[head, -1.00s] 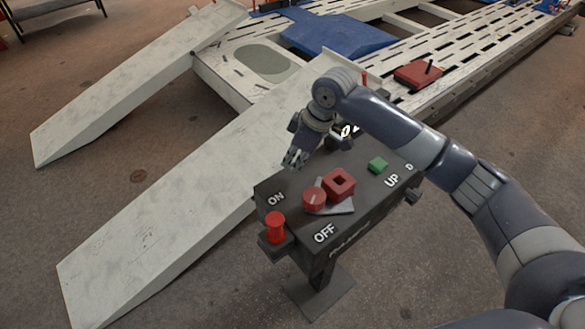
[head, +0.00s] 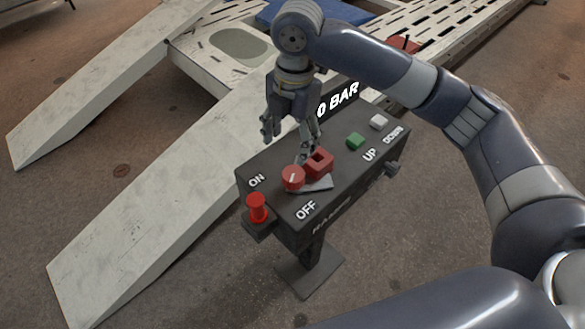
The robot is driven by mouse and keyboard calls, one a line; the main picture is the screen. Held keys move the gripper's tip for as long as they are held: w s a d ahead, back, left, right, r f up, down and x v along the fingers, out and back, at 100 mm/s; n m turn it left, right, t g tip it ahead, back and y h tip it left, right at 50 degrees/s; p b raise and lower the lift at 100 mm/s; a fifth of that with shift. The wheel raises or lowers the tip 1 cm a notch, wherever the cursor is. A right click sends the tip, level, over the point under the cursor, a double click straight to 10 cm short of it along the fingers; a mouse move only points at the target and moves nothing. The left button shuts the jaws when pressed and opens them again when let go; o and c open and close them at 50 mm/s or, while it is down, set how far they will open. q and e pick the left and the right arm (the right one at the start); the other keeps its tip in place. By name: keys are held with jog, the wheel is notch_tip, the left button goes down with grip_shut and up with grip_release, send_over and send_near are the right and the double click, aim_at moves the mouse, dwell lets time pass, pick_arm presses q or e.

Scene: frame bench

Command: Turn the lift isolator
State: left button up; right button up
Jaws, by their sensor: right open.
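The isolator is a red round knob (head: 293,179) with a pale pointer line, on top of a dark control box (head: 345,193) between the labels ON and OFF. A red square block with a hole (head: 319,164) sits right beside it, above a grey plate (head: 321,185). My right gripper (head: 288,138) is open and empty, pointing down just behind the knob and block. One finger is close to the block; whether it touches cannot be told. My left gripper is out of view.
A red mushroom button (head: 257,208) stands at the box's left end. Green (head: 355,140) and white (head: 378,121) buttons sit by UP and DOWN. A pale ramp (head: 150,225) runs behind the box. The floor in front is clear.

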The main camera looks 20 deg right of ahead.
aim_at(293, 174)
jog(key=f+n+p, duration=0.1)
jog(key=f, duration=0.2)
jog(key=f+n, duration=0.1)
jog(key=f, duration=0.3)
jog(key=s+f+p, duration=0.1)
jog(key=f, duration=0.2)
jog(key=shift+s+d+f+n+h+p, duration=0.1)
jog(key=shift+d+f+n+h+p, duration=0.05)
jog(key=shift+d+n+h+p, duration=0.2)
jog(key=shift+a, duration=0.1)
grip_shut()
